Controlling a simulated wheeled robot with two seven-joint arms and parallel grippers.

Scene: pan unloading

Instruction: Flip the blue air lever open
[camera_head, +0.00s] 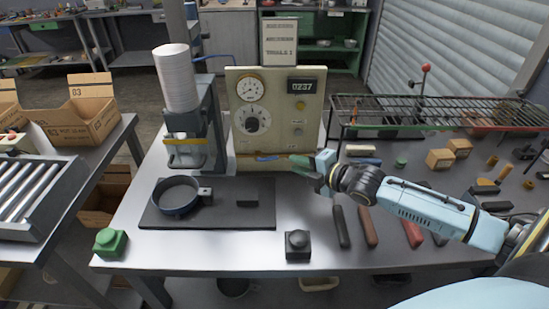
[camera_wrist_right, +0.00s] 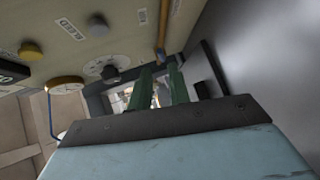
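The blue air lever (camera_head: 266,158) lies about level along a brass pipe low on the front of the beige control panel (camera_head: 290,125). My right gripper (camera_head: 298,166) comes in from the right, just right of the lever and apart from it. In the right wrist view its two green fingers (camera_wrist_right: 161,80) show a narrow gap with nothing held between them. The brass pipe (camera_wrist_right: 162,28) with a small blue part runs just beyond the fingertips there. My left gripper is not in view.
A black mat (camera_head: 250,215) with a round pan (camera_head: 176,195) lies left of the gripper. A press (camera_head: 187,150) stands behind it. A dark button box (camera_head: 298,246) is at the front edge. A green wire rack (camera_head: 440,112) stands at right above several small parts.

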